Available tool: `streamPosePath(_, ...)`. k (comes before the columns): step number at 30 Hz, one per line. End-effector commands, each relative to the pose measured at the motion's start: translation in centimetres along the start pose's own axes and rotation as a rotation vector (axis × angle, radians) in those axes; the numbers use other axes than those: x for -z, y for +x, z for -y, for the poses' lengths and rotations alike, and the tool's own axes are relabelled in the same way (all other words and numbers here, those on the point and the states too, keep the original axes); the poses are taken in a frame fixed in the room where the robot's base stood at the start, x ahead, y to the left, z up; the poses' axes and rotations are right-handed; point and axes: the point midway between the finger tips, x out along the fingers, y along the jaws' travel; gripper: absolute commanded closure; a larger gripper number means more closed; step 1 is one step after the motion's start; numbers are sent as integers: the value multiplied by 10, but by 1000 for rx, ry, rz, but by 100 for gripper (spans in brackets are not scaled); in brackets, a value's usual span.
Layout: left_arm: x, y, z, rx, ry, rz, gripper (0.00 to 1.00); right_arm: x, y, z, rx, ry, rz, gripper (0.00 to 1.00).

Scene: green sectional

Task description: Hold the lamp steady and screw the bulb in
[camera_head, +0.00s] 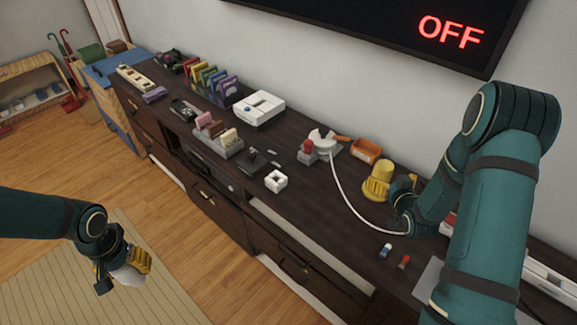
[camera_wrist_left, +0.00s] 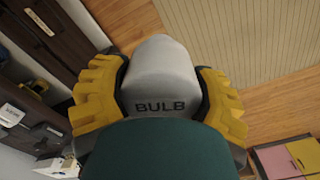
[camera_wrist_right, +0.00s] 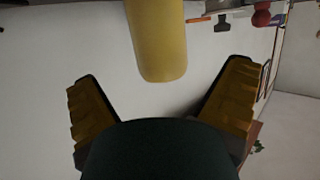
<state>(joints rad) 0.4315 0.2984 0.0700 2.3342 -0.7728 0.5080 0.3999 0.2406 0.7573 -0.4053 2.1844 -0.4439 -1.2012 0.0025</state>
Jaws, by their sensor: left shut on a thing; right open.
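The bulb (camera_head: 127,277), a pale rounded piece, is held by my left gripper (camera_head: 122,264) over the floor, left of the cabinet. In the left wrist view the bulb (camera_wrist_left: 160,75), lettered BULB, sits between the yellow fingers, which press on both sides. The yellow lamp (camera_head: 378,180) stands on the dark cabinet top with a white cable beside it. My right gripper (camera_head: 404,188) is open just right of the lamp. In the right wrist view the yellow lamp body (camera_wrist_right: 157,45) lies ahead, between and beyond the spread fingers, apart from them.
On the cabinet top (camera_head: 322,208) are an orange tray (camera_head: 366,151), a grey-and-red device (camera_head: 320,145), a white console (camera_head: 260,108), a white cube (camera_head: 276,181) and small batteries (camera_head: 385,251). A wall screen (camera_head: 440,30) reads OFF. Floor around the left arm is clear.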

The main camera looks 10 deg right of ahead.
Motion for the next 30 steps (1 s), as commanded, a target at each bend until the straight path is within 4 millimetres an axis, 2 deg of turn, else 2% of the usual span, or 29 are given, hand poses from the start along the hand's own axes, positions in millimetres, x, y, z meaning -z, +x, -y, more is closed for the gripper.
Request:
streamPosePath(5,0,1,0,0,0,0,72,-1,6,0,1,-1,-1,1)
streamPosePath(15,0,7,0,0,0,0,72,-3,48,1,1,-3,-1,1)
streamPosePath(27,0,7,0,0,0,0,72,-3,52,1,0,-1,0,1)
streamPosePath(28,0,7,0,0,0,0,72,-3,52,1,0,-1,0,8)
streamPosePath(30,0,7,0,0,0,0,72,-3,52,1,0,-1,0,33)
